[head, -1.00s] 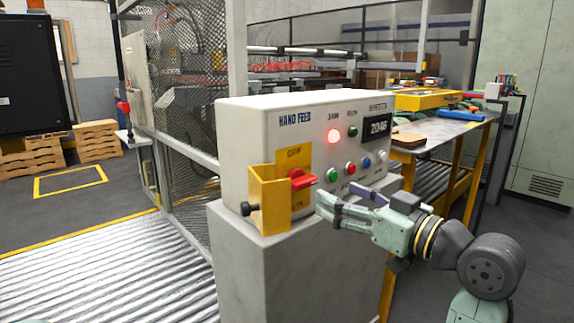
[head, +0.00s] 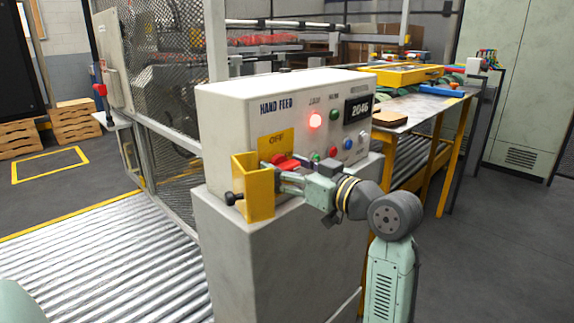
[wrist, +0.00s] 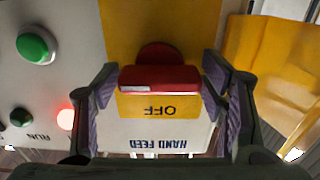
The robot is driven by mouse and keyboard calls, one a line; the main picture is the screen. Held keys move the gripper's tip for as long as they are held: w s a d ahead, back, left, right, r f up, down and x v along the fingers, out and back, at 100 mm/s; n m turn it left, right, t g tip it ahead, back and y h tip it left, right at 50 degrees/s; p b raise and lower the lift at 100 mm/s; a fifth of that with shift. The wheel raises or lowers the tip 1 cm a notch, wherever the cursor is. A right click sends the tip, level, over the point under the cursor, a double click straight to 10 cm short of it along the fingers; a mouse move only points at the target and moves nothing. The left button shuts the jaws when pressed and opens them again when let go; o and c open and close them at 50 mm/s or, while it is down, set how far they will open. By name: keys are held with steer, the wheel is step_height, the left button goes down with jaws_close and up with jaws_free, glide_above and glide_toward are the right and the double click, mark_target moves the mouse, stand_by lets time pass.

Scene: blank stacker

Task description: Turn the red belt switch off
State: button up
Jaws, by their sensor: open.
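The red belt switch (head: 285,162) sits on a yellow plate marked OFF (head: 271,143) on the front of the white HAND FEED box (head: 232,104). In the wrist view the red handle (wrist: 160,78) lies crosswise in the picture, between my two fingers. My gripper (wrist: 160,95) is open, with one finger beside each end of the handle. I cannot tell whether either finger touches it. In the head view my gripper (head: 288,178) is at the switch and partly hides it.
A yellow bracket (head: 253,188) with a black knob stands just left of the switch. A green button (wrist: 36,45) and a lit red JAM lamp (head: 315,120) are on the panel. A roller conveyor (head: 110,250) runs at the left. The floor at right is clear.

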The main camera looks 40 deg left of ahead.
steer(key=shift+c, duration=0.5)
steer(key=c, duration=0.8)
steer(key=shift+f+n+b, duration=0.15)
steer(key=shift+n+b, duration=0.15)
steer(key=shift+b, duration=0.25)
steer(key=n+b, duration=0.1)
steer(key=b, duration=0.1)
steer(key=shift+f+n+b, duration=0.1)
steer(key=shift+n+b, duration=0.2)
steer(key=shift+n, duration=0.1)
steer(key=n+b, duration=0.2)
steer(key=b, duration=0.1)
steer(key=shift+n, duration=0.3)
steer(key=n+b, duration=0.5)
steer(key=n, duration=0.1)
steer(key=n+b, duration=0.3)
steer(key=n, duration=0.3)
steer(key=shift+s+n, duration=0.1)
steer(key=shift+n, duration=0.3)
